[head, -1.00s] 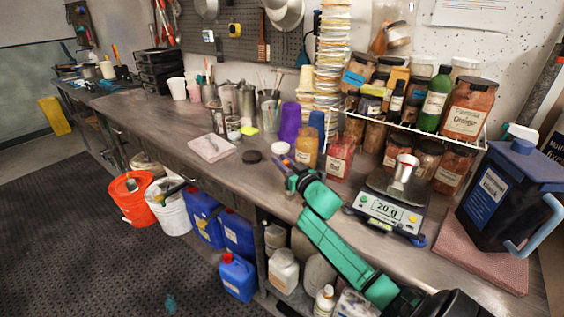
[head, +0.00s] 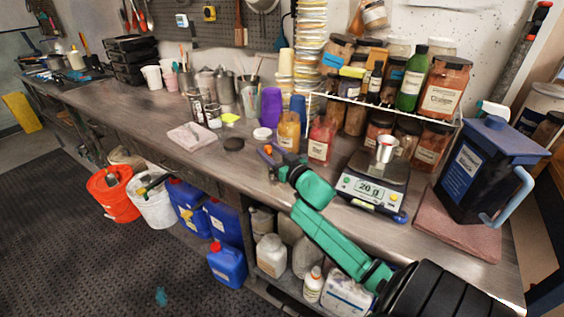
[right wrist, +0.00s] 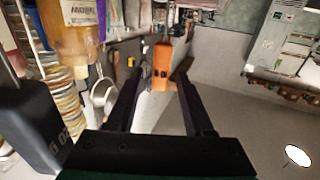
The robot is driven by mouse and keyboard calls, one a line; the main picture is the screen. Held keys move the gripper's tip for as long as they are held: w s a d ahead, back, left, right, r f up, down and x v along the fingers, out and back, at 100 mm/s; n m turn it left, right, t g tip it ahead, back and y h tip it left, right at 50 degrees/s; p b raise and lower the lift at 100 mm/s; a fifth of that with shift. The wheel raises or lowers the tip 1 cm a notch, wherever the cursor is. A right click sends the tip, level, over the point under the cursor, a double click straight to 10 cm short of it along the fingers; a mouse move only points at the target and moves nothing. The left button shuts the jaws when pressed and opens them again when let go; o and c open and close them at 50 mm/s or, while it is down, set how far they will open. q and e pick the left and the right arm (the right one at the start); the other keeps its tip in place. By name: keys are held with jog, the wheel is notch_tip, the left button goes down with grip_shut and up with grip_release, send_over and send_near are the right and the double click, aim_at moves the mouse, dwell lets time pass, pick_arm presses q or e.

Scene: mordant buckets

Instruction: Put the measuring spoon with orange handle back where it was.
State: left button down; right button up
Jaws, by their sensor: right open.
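An orange piece (right wrist: 162,62), which looks like the measuring spoon's handle, shows in the right wrist view between and just beyond my open fingertips. A spot of orange also shows at the gripper's tip in the head view. I cannot make out the spoon's bowl, nor whether the fingers touch the handle. My right gripper (head: 268,153) is over the front part of the bench, left of the red-labelled jar (head: 321,140); its fingers also show in the right wrist view (right wrist: 155,88). My left gripper is not in view.
A scale (head: 372,188) reading 20 g bears a small cup (head: 386,148). A wire shelf of jars (head: 440,85) stands behind it. A black lid (head: 233,144) and a pale tile (head: 190,136) lie left of my gripper. Buckets (head: 113,195) stand on the floor below.

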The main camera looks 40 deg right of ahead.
jog(key=s, duration=0.8)
jog(key=shift+s+a+b, duration=0.2)
jog(key=shift+a+b, duration=0.15)
jog(key=shift+a, duration=0.05)
